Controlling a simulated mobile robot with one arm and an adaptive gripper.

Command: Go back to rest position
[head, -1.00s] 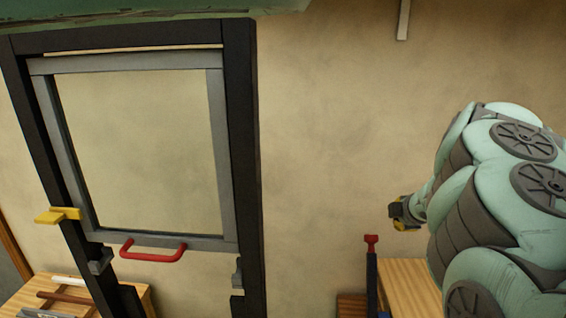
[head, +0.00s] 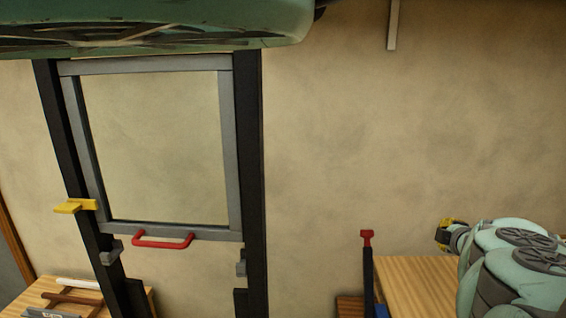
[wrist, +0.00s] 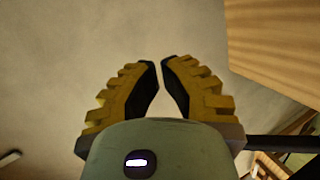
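My gripper (head: 441,234) is at the right in the head view, small, above the wooden table and apart from the panel. In the wrist view its two yellow-and-black fingers (wrist: 162,62) lean together with their tips almost meeting. Nothing is held between them. The grey-framed panel (head: 231,150) stands in a black upright frame (head: 250,180) at the left, with a red handle (head: 162,243) on its lower edge. A yellow block (head: 74,206) juts from the left post. Grey brackets (head: 110,252) sit on the posts below.
A wooden table (head: 415,285) is at the lower right, beside a dark post with a red top (head: 367,238). Another wooden table (head: 40,292) with tools is at lower left. A pale strip (head: 393,25) is on the wall. The wall between frame and arm is clear.

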